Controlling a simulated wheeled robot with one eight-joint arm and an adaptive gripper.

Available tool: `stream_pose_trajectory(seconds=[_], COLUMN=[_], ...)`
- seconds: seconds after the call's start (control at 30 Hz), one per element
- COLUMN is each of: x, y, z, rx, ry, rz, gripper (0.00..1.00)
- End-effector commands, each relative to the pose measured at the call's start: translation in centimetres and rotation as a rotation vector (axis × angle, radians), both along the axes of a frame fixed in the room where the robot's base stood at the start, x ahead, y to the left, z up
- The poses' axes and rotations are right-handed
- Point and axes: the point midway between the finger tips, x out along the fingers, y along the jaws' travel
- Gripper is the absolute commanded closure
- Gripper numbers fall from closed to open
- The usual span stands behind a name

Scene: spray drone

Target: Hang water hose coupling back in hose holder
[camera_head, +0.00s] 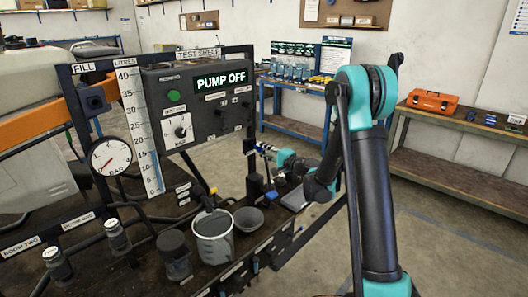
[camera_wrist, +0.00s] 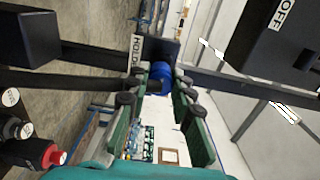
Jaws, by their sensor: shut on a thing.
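The blue hose coupling (camera_wrist: 160,75) sits between the tips of my gripper (camera_wrist: 155,92), which is shut on it. The hose holder (camera_wrist: 165,48) is a dark piece right beyond the coupling in the wrist view, beside a white label starting "HOLD" (camera_wrist: 136,50). Coupling and holder look very close or touching; I cannot tell whether the coupling is seated. In the head view my gripper (camera_head: 268,149) is beside the right post of the test shelf, small and partly hidden by my arm. The hose itself is not clear.
The dark control box (camera_head: 195,100) reads "PUMP OFF" above the bench. A grey measuring jug (camera_head: 214,240), a bowl (camera_head: 249,220) and a dark container (camera_head: 174,256) stand below. A blue-framed table (camera_head: 298,124) and wooden bench (camera_head: 455,184) stand behind, with open floor between.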

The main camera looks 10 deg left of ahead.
Motion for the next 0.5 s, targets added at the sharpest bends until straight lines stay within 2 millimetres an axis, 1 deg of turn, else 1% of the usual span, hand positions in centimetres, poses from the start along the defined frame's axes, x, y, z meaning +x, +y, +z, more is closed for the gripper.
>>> stream_pose_trajectory(seconds=[0.5], x=[0.75], y=[0.90], z=[0.00], rx=[0.000], ry=[0.000], rz=[-0.001], gripper=[1.00])
